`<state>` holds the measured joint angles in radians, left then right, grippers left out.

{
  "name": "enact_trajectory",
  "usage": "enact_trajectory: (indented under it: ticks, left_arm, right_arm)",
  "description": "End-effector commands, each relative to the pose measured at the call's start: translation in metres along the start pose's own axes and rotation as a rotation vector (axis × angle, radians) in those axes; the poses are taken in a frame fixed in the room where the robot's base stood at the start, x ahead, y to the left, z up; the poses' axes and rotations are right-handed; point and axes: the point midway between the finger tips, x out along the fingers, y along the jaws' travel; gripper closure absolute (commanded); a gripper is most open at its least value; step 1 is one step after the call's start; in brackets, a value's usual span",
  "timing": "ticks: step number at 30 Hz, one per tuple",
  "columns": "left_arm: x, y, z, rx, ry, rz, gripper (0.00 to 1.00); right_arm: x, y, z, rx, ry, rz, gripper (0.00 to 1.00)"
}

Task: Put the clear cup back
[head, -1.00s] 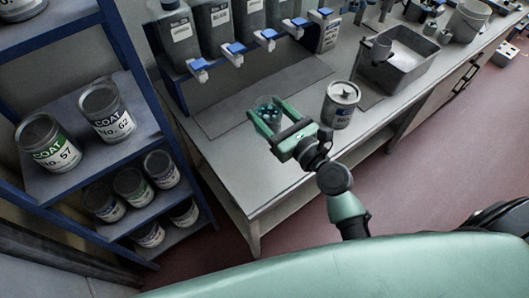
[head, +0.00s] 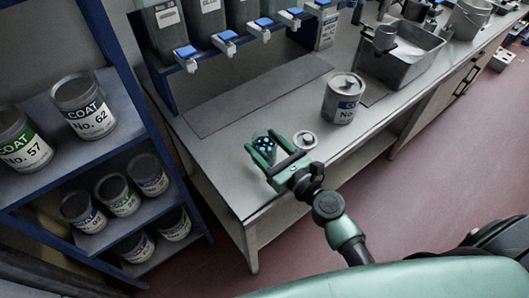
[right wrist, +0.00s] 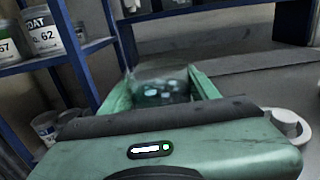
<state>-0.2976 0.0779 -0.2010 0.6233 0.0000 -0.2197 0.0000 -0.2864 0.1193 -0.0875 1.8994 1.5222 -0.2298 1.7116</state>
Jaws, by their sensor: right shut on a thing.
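The clear cup (head: 264,146) is see-through, with pale blue-white spots showing in it. My right gripper (head: 263,141) is shut on it, with one green finger on each side, over the near left part of the bench. In the right wrist view the cup (right wrist: 160,88) sits between the fingers of the gripper (right wrist: 160,90). I cannot tell whether the cup's base touches the bench. My left gripper is not in view.
A small pale round piece (head: 305,140) lies on the bench (head: 225,165) right beside the gripper. A labelled can (head: 342,98) stands behind it. Dispensers with blue-topped taps (head: 227,42) line the back. A blue shelf (head: 90,150) with coat cans is left; a grey basin (head: 400,60) is right.

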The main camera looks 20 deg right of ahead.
Motion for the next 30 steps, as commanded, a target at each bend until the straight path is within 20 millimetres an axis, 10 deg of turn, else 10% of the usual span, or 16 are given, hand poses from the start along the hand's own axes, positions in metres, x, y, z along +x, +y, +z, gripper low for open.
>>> enact_trajectory:
  ticks: [17,18,20,30]
  left_arm:
    - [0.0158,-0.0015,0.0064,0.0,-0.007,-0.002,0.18]
    - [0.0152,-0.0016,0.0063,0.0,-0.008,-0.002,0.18]
    - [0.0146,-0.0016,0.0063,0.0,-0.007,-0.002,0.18]
    - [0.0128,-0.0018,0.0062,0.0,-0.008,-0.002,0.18]
  right_arm:
    - [0.0001,-0.0002,-0.0182,0.001,-0.002,-0.001,0.91]
    - [-0.0001,-0.0001,-0.0182,0.001,0.0,0.0,0.34]
    - [-0.0001,-0.0001,-0.0177,0.001,0.0,0.0,0.18]
    - [-0.0001,-0.0001,-0.0158,0.001,0.0,0.0,0.18]
